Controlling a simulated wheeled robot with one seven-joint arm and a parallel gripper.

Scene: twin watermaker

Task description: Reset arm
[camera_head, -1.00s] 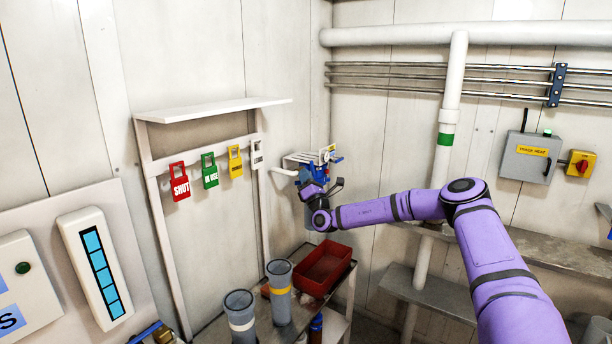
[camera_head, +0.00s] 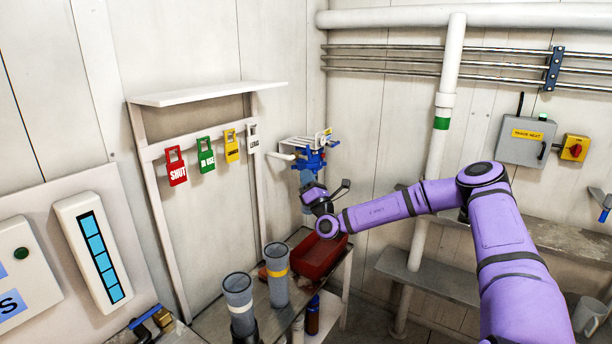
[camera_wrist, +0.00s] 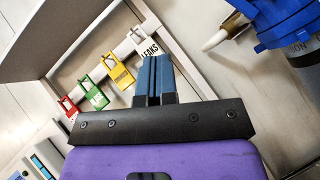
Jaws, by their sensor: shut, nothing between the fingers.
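My purple arm (camera_head: 400,204) reaches in from the lower right in the head view. My gripper (camera_wrist: 153,72) shows in the wrist view with its two blue-grey fingers together and nothing between them. In the head view its end is small and dark, in front of the blue filter unit (camera_head: 308,158) on the wall. In the wrist view the fingers point toward the hanging tags, overlapping the white tag (camera_wrist: 141,43) in the picture. The blue filter unit (camera_wrist: 285,22) stands to their right, apart from them.
Red (camera_head: 175,166), green (camera_head: 206,155) and yellow (camera_head: 231,146) tags hang on a rail under a white shelf (camera_head: 207,93). A red bin (camera_head: 318,258) and two grey cylinders (camera_head: 238,305) stand on a bench below. A white pipe (camera_head: 436,150) and a grey switch box (camera_head: 520,140) are at right.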

